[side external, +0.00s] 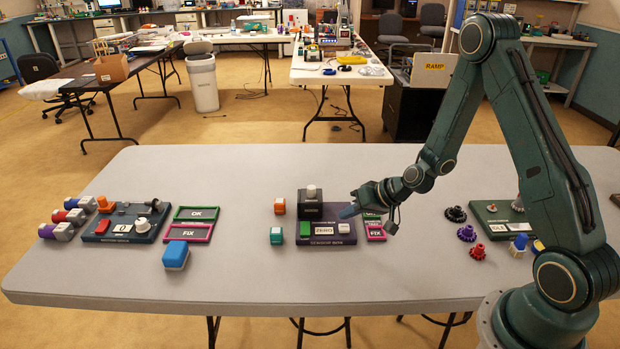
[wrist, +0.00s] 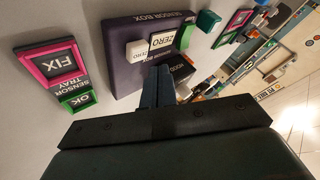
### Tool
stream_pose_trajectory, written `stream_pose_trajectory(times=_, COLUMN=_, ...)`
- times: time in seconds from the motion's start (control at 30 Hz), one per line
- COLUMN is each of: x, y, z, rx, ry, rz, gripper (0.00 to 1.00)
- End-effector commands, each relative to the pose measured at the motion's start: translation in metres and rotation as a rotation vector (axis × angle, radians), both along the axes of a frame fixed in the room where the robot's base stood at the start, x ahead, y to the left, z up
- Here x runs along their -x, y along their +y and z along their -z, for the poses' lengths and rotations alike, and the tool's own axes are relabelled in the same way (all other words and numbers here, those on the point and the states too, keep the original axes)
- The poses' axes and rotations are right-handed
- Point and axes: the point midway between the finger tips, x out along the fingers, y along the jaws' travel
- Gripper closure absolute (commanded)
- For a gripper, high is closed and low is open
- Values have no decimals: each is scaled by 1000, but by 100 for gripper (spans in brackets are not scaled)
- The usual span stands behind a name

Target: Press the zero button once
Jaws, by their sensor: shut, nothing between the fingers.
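The sensor box (side external: 330,240) is a dark purple panel in the middle of the table; it also shows in the wrist view (wrist: 120,30). On it are a white button (side external: 344,228) and a white plate reading ZERO (side external: 324,230). In the wrist view my fingers (wrist: 158,78) point at the box, apart from the button.

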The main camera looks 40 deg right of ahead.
Motion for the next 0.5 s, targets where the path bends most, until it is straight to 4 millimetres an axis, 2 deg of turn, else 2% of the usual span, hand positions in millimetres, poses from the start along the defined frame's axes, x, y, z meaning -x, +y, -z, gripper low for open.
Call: stream_pose_trajectory(times=0.5, x=0, y=0, z=-36, rx=2, ry=-2, rz=0, gripper=100)
